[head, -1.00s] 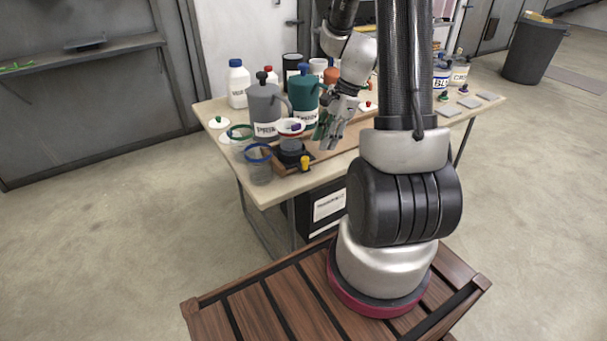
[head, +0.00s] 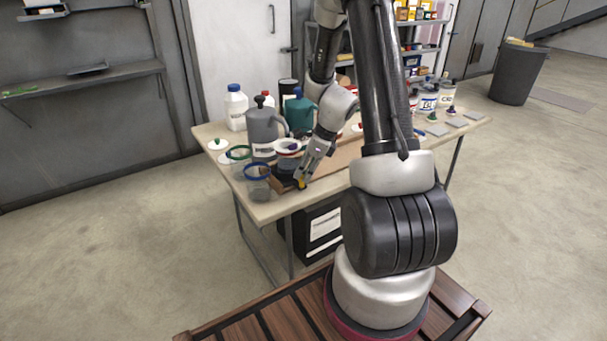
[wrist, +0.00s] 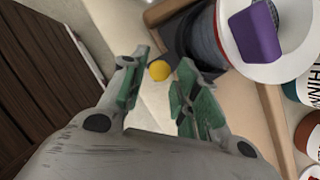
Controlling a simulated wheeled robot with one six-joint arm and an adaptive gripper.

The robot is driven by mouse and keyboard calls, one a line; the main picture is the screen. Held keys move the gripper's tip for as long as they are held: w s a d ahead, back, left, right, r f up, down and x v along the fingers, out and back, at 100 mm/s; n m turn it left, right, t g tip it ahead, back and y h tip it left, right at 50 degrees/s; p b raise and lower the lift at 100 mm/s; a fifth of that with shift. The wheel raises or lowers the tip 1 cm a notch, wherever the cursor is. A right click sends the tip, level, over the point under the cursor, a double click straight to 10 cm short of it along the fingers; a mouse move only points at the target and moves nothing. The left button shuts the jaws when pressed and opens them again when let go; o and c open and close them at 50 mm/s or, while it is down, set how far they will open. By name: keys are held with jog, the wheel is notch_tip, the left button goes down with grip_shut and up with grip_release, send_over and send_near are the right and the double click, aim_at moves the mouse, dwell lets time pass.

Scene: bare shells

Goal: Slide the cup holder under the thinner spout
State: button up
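The dark cup holder (wrist: 184,45) sits in a wooden track and carries a clear cup (wrist: 204,38) with a white rim and a purple piece on top. The cup's white rim also shows in the head view (head: 287,146), in front of the grey jug (head: 262,130). A yellow knob (wrist: 159,70) sticks out from the holder's near side. My gripper (wrist: 164,63) is open, with its green-padded fingers on either side of the knob, no clear contact showing. The teal thinner jug (head: 298,112) stands behind and to the right of the cup. Its spout is not clearly visible.
Two clear cups with a blue rim (head: 257,170) and a green rim (head: 238,153) stand left of the holder. The wooden track (head: 335,163) runs right, partly behind my arm. A white bottle (head: 236,108) stands at the back left. The table's front edge is close.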

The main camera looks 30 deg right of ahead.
jog(key=shift+x, duration=0.8)
grip_shut()
jog(key=d, duration=1.6)
jog(key=shift+w, duration=0.25)
grip_release()
